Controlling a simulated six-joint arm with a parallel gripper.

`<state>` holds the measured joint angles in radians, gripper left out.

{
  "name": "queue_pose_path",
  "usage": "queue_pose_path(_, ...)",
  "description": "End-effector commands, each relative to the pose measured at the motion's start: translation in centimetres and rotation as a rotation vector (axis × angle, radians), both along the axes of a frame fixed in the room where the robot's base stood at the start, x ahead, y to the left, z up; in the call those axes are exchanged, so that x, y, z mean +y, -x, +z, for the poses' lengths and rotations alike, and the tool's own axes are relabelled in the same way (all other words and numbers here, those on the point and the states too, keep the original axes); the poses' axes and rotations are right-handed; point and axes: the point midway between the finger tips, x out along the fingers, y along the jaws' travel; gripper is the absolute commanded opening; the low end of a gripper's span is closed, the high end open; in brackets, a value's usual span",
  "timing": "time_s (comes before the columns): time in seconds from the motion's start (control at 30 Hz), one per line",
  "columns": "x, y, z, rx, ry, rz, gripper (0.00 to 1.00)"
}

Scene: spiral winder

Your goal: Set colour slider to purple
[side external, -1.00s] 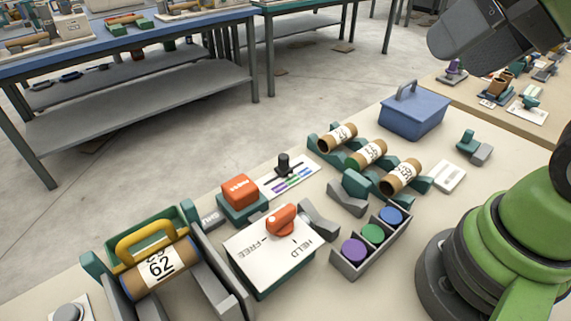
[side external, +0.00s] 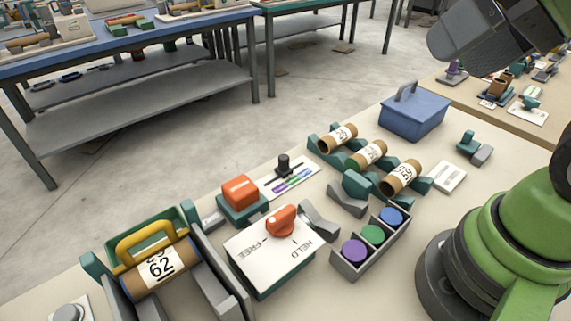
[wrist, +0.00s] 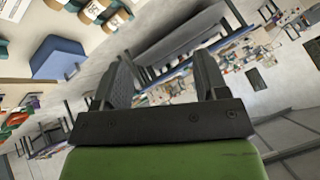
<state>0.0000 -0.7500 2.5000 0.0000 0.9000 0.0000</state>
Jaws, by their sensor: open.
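The colour slider is a black knob (side external: 284,164) on a white plate (side external: 301,183) with green, blue and purple bands, behind the orange block on the bench. The knob stands near the plate's back edge; which colour it marks I cannot tell. The slider is not visible in the wrist view.
An orange block (side external: 240,190) on a teal base and a HELD/FREE box with an orange knob (side external: 280,220) stand near the slider. Numbered rolls (side external: 367,153) lie in teal cradles to its right. A tray (side external: 347,264) holds coloured discs. A blue bin (side external: 413,112) stands behind.

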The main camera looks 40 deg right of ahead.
Motion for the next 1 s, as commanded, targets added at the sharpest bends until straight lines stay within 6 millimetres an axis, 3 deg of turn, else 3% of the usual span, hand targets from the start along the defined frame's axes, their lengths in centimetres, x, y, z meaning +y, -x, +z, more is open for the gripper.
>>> queue_pose_path(0.4,0.0,0.0,0.0,0.000,0.000,0.000,0.67)
queue_pose_path(0.47,0.0,0.0,0.0,0.001,0.000,0.000,0.53)
queue_pose_path(0.57,0.0,-0.7,0.2,0.018,0.003,0.002,0.50)
queue_pose_path(0.67,0.0,-2.4,0.6,0.060,0.009,0.005,0.50)
queue_pose_path(0.83,0.2,-7.5,0.6,0.173,0.033,0.013,0.50)
queue_pose_path(1.0,0.6,-13.2,-1.4,0.290,0.062,0.020,0.50)
